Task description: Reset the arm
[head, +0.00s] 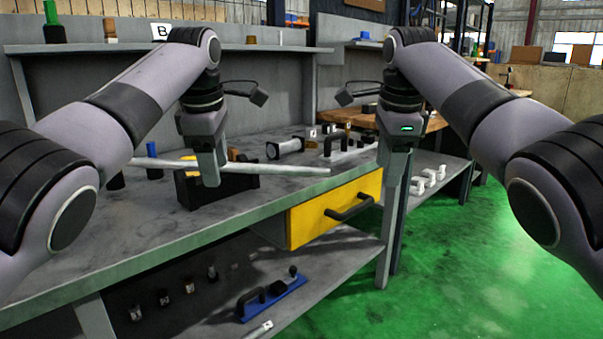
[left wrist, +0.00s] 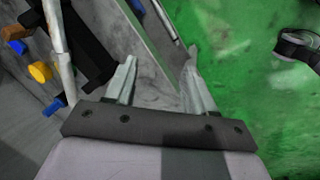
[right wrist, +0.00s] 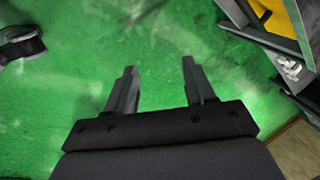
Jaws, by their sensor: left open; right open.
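My left gripper (head: 210,180) hangs pointing down over the front part of the grey workbench (head: 150,225). In the left wrist view its two fingers (left wrist: 158,68) are apart with nothing between them. My right gripper (head: 393,180) hangs pointing down, to the right of the yellow drawer, over the green floor. In the right wrist view its fingers (right wrist: 160,70) are apart and empty. Both arms are bent and raised in front of me. In the head view the left gripper partly hides a long grey rod (head: 290,170) resting on a black holder (head: 240,181).
A yellow drawer (head: 315,220) with a black handle sits under the bench top. A blue tool with black handles (head: 272,293) lies on the lower shelf. A wooden-topped table (head: 350,119) stands behind. Green floor (head: 450,270) is clear at the right.

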